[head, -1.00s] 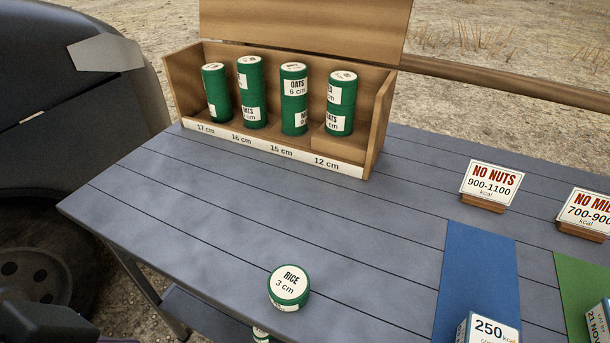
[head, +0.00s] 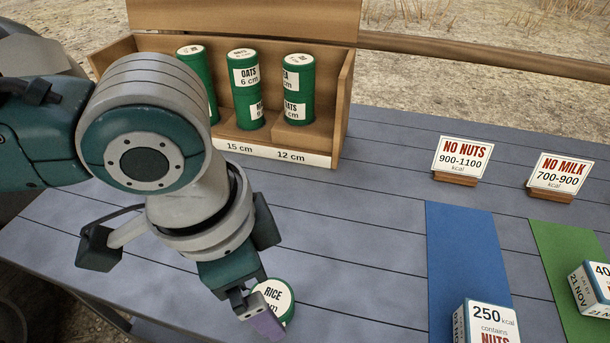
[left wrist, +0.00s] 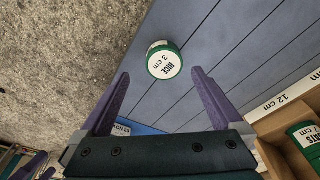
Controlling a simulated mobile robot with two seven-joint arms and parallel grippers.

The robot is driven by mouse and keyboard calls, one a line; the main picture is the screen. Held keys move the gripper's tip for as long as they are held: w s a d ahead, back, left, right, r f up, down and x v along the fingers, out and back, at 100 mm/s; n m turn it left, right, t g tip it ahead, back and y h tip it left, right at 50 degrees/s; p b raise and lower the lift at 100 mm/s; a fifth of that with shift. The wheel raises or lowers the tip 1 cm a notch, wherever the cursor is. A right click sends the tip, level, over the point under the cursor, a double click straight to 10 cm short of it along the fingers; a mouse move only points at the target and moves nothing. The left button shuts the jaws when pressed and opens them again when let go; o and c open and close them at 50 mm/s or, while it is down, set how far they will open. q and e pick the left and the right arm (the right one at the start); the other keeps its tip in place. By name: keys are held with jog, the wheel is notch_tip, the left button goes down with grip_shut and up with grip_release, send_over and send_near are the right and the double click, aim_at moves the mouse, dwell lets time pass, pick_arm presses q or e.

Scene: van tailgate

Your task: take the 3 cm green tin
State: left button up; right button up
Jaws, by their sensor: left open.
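The green tin (head: 276,300) with a white lid marked RICE 3 cm stands on the grey slatted table near its front edge. In the head view my left gripper partly covers it. The left wrist view shows the tin (left wrist: 164,62) whole, ahead of the two purple fingers and between their lines. My left gripper (left wrist: 158,103) is open and empty, and the tin looks beyond the fingertips. In the head view the left gripper (head: 262,318) hangs beside the tin; whether it touches cannot be told.
A wooden rack (head: 345,105) with stacked green tins stands at the back. To the right are a blue mat (head: 470,255), a green mat (head: 560,270), small sign cards and white boxes (head: 487,322). The table between rack and blue mat is clear.

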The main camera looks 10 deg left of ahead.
aim_at(269, 299)
pick_arm(q)
jog(key=f+b, duration=0.1)
jog(key=f, duration=0.1)
jog(key=w+f+b, duration=0.1)
jog(key=f, duration=0.2)
jog(key=shift+d+f, duration=0.15)
jog(key=shift+f, duration=0.05)
jog(key=c, duration=1.4)
